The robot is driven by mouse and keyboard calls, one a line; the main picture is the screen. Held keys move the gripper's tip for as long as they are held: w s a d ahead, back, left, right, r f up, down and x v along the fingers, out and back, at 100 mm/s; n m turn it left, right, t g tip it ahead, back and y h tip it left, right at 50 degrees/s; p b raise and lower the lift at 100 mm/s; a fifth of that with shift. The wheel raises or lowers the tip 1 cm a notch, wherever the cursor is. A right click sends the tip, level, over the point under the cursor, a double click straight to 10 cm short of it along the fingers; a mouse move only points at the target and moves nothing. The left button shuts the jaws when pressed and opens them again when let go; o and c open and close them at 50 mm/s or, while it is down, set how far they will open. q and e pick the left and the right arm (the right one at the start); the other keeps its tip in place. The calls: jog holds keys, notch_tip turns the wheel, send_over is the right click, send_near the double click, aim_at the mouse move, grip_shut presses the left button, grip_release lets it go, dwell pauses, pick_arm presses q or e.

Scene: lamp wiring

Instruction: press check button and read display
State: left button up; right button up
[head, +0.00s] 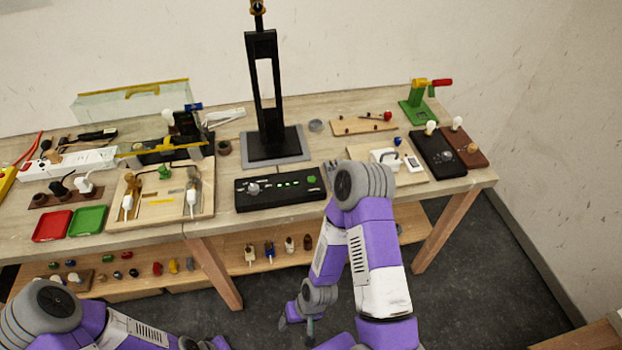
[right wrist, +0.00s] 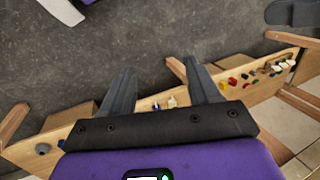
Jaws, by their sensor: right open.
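A black box (head: 281,189) lies at the front middle of the bench. It has a pale knob at its left, small lit green marks in the middle and a round green button (head: 311,180) at its right end. The marks are too small to read. My right gripper (head: 297,325) hangs low in front of the bench, below and away from the box. In the right wrist view the right gripper (right wrist: 162,88) is open and empty, with floor and a shelf beyond its fingers. My left arm shows at the bottom left; its fingers cannot be made out.
A black stand (head: 264,95) rises behind the box. A wooden wiring board (head: 162,208) lies to its left, and a wooden board with a white part (head: 384,158) to its right. Red (head: 52,226) and green (head: 87,220) trays sit at the front left. A lower shelf (head: 215,268) holds small parts.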

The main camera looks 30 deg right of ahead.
jog(key=shift+c, duration=0.2)
grip_shut()
dwell(1.6)
